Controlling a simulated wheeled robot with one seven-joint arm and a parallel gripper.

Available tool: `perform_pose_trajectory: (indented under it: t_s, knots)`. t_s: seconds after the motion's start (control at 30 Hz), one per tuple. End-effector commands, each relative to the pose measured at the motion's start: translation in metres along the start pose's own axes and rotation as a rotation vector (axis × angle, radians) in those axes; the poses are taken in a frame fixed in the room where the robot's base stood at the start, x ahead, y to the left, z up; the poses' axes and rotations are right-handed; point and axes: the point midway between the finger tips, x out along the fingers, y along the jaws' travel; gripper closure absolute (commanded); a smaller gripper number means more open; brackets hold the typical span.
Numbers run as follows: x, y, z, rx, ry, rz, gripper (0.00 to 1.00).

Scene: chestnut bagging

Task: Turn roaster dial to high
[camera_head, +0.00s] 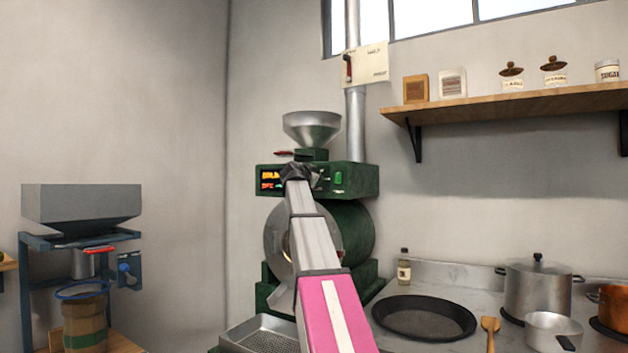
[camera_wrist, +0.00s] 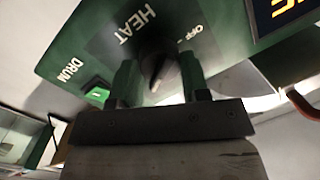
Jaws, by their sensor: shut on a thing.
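The green roaster (camera_head: 348,225) stands at the middle of the head view, with a hopper on top and a lit display (camera_head: 270,179) on its control panel. My gripper (camera_head: 297,172) reaches the panel just right of the display. In the wrist view the dark dial (camera_wrist: 158,65) sits under the word HEAT, with OFF printed beside it. My gripper (camera_wrist: 160,85) has its two fingers on either side of the dial and is shut on it. The dial's pointer and its exact setting are hard to make out. In the head view my gripper hides the dial.
A green DRUM switch (camera_wrist: 97,94) is close to one finger. A perforated cooling tray (camera_head: 262,338) lies low in front of the roaster. A black pan (camera_head: 424,316) and pots stand on the stove at right. A grey hopper stand (camera_head: 80,207) is at left.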

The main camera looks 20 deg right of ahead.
Motion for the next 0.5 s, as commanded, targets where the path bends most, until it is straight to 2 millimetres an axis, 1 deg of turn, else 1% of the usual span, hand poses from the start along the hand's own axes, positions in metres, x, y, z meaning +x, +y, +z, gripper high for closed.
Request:
perform_pose_trajectory:
  t_s: [0.2,0.5]
  knots:
    - [-0.0010,0.0027,0.0022,0.197,0.012,-0.018,0.81]
    - [-0.0009,0.0032,0.0025,0.407,0.027,-0.040,0.81]
